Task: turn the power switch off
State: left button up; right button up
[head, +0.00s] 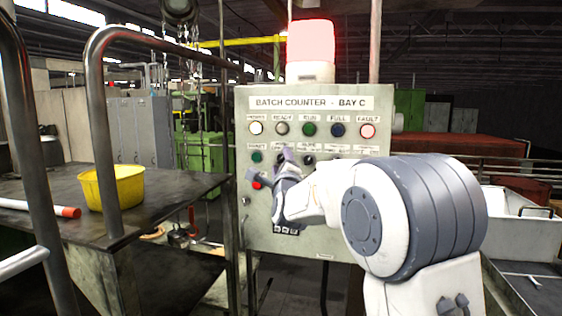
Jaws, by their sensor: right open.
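The grey-green control panel (375,105) reads "BATCH COUNTER - BAY C". Its top row holds several labelled lamps; the power lamp (256,128) looks white and lit, and the fault lamp (367,131) glows pinkish red. Below are a green reset button (257,157), a dark knob (308,160) and a red button (257,185). My right gripper (270,168) is open in front of the panel's lower left, its fingers pointing at the lower row. It covers part of that row, and I cannot make out the power switch or its position. My left gripper is out of view.
A red beacon (311,45) glows above the panel. At left, a dark bench (165,190) carries a yellow tub (112,187), with bent metal rails (104,130) in front. A pale bin (525,228) stands at right, beyond my right arm.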

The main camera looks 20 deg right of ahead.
grip_shut()
